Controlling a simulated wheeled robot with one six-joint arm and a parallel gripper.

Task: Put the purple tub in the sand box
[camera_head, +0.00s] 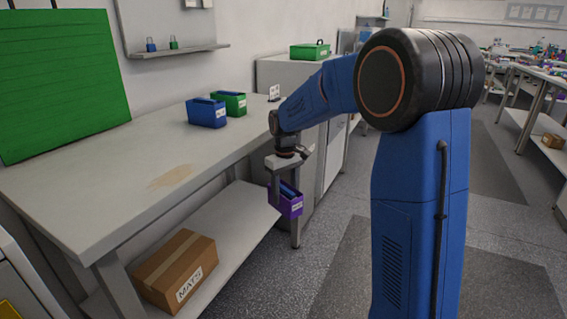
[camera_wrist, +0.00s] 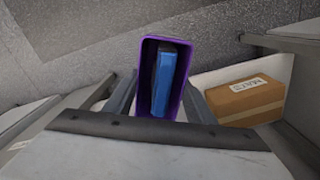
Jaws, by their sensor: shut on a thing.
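The purple tub (camera_head: 291,207) hangs from my gripper (camera_head: 283,190) beside the right end of the workbench, below the level of its top. The tub also shows in the wrist view (camera_wrist: 148,92), between my two fingers, with a blue item (camera_wrist: 165,80) inside it. My gripper is shut on the tub. I cannot make out a sand box in either view.
The bench top (camera_head: 110,185) holds a blue bin (camera_head: 206,113) and a green bin (camera_head: 232,102). A cardboard box labelled MATS (camera_head: 178,270) sits on the lower shelf (camera_head: 235,225). A grey cabinet with a green tub (camera_head: 309,51) on top stands behind. Open floor lies to the right.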

